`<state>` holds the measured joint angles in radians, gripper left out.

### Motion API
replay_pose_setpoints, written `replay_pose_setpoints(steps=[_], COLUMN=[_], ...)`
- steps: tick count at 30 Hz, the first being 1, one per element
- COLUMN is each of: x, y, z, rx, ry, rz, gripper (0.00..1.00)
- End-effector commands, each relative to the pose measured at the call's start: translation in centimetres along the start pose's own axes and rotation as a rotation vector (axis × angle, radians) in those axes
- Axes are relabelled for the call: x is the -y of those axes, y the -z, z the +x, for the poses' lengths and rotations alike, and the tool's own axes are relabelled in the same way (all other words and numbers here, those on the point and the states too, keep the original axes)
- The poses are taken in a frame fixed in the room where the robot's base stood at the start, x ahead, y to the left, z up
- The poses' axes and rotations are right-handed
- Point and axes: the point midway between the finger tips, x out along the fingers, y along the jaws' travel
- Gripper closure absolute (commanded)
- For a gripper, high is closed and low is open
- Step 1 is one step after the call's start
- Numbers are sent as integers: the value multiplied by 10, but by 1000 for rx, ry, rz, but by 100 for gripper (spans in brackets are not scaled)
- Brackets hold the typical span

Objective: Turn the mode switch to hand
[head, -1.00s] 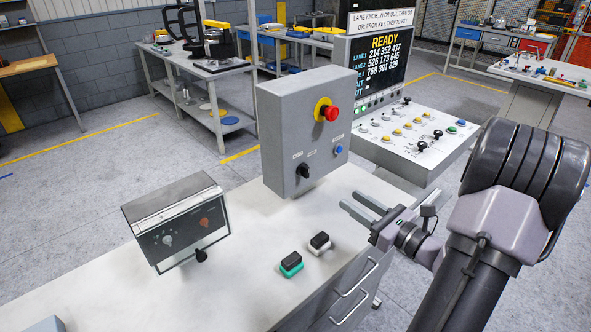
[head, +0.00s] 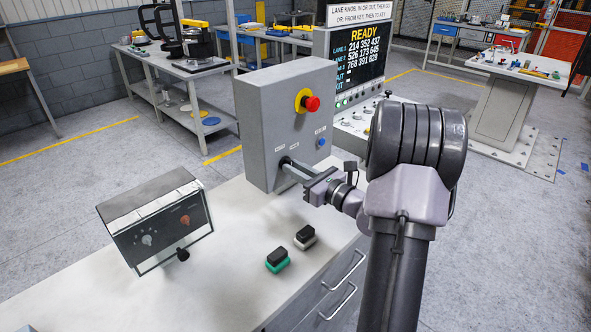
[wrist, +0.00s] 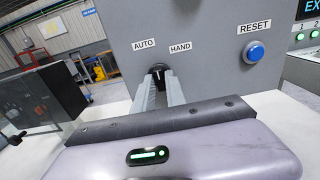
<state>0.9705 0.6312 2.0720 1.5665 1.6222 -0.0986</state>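The mode switch is a black rotary knob (wrist: 158,70) on the front of a grey control box (head: 255,130). In the wrist view it sits below the AUTO label (wrist: 143,45) and the HAND label (wrist: 180,48). Its pale pointer mark looks near upright; its exact setting is hard to read. My gripper (head: 286,165) reaches the box front, one finger on each side of the knob. In the wrist view my gripper (wrist: 160,82) has a gap between its fingers at the knob. Whether they press on it cannot be told. In the head view the fingers hide the knob.
A blue RESET button (wrist: 254,51) is right of the switch, and a red emergency stop (head: 311,103) is above. A tilted panel box (head: 155,225) stands left on the bench. Two small black-topped blocks (head: 277,260) (head: 305,237) lie in front of the control box.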

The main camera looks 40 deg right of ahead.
Motion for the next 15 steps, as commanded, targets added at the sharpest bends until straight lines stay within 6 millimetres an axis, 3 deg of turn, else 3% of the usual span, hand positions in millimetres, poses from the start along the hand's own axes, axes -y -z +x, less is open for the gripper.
replay_pose_setpoints(steps=[2,15], x=[0,0], y=[0,-2], z=[0,0], rx=[0,-1], ry=[0,0], rz=[0,46], gripper=[100,100])
